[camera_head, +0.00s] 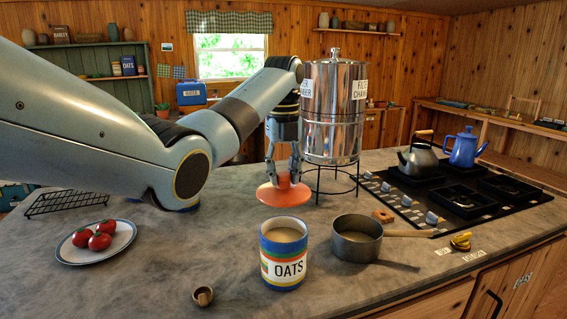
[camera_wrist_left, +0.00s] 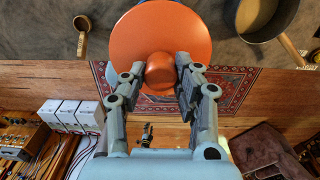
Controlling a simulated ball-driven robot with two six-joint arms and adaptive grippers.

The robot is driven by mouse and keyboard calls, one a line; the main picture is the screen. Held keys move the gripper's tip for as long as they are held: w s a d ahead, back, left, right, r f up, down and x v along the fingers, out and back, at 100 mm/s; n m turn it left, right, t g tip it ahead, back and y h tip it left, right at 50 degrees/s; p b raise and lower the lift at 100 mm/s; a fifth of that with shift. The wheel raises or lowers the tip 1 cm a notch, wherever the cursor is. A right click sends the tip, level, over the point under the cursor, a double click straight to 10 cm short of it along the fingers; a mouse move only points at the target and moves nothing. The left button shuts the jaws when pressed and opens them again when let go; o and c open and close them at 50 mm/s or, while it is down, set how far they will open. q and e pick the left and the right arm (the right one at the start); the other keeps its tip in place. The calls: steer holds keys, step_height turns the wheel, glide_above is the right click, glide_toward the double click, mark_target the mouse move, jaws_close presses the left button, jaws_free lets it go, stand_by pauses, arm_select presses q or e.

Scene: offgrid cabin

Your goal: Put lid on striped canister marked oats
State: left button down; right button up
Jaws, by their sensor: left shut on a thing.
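The striped canister (camera_head: 283,254) marked OATS stands upright near the front of the counter, with its top open. The canister does not show clearly in the wrist view, where the lid covers the middle.
A saucepan (camera_head: 352,246) stands right of the canister, its handle pointing right. A steel water filter (camera_head: 331,110) on a wire stand (camera_head: 338,182) is close beside my left gripper. A plate (camera_head: 74,252) of tomatoes is at left, and a small wooden scoop (camera_head: 203,296) lies in front.

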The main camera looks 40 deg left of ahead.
arm_select(q)
step_height(320, 180, down, 7)
steer(key=shift+r+b, duration=0.15)
steer(key=shift+b, duration=0.75)
steer(key=shift+f, duration=0.95)
steer(key=shift+p, duration=0.6)
stand_by(0.6)
steer(key=shift+f, duration=0.55)
stand_by(2.2)
steer(key=shift+c, duration=1.7)
jaws_free()
